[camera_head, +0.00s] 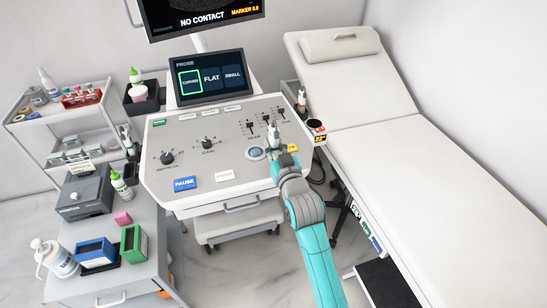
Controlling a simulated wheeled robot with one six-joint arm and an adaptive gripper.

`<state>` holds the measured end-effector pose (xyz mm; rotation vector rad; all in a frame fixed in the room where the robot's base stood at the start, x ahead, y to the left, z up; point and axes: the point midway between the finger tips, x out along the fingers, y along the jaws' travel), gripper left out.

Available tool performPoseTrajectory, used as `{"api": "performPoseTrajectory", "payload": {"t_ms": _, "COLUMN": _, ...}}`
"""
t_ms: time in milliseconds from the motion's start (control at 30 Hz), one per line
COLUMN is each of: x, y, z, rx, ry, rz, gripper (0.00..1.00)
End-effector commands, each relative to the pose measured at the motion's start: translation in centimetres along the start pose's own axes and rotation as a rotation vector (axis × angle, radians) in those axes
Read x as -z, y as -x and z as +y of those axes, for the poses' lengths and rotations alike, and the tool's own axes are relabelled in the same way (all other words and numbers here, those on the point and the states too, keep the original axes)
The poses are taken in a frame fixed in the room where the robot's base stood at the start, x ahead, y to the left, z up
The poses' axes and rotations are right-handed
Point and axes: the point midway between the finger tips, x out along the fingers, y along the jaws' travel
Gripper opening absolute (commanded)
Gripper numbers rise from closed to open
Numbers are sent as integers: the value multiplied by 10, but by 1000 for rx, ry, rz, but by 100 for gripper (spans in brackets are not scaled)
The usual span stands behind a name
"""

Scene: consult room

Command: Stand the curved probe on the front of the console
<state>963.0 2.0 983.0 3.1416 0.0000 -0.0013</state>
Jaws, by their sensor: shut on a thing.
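The console (215,192) is a pale, sloped panel with sliders, knobs and buttons. Its small screen (210,77) shows CURVED framed in green, beside FLAT and SMALL. My gripper (276,148) is over the right part of the panel, near the round trackball (256,153). It is shut on a pale probe (273,134), whose narrower end points up. The lower part of the probe is hidden by my gripper, so I cannot tell its head shape or whether it touches the panel. Another probe-like thing (302,97) stands at the console's right side.
The exam bed (430,150) lies close on the right. A grey cart (150,262) with bottles and boxes stands at the front left, and a white shelf trolley (40,125) is behind it.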

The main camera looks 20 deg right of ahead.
Motion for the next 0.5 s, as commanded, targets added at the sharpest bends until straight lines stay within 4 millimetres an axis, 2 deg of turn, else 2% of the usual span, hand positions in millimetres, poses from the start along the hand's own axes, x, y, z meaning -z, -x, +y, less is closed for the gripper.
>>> {"api": "performPoseTrajectory", "payload": {"t_ms": 167, "x": -11, "y": 0, "z": 0, "rx": 0, "ry": 0, "rz": 1, "gripper": 0}}
{"api": "performPoseTrajectory", "payload": {"t_ms": 400, "x": -40, "y": 0, "z": 0, "rx": 0, "ry": 0, "rz": 0, "gripper": 0}}
{"api": "performPoseTrajectory", "payload": {"t_ms": 500, "x": -44, "y": 0, "z": 0, "rx": 0, "ry": 0, "rz": 2, "gripper": 0}}
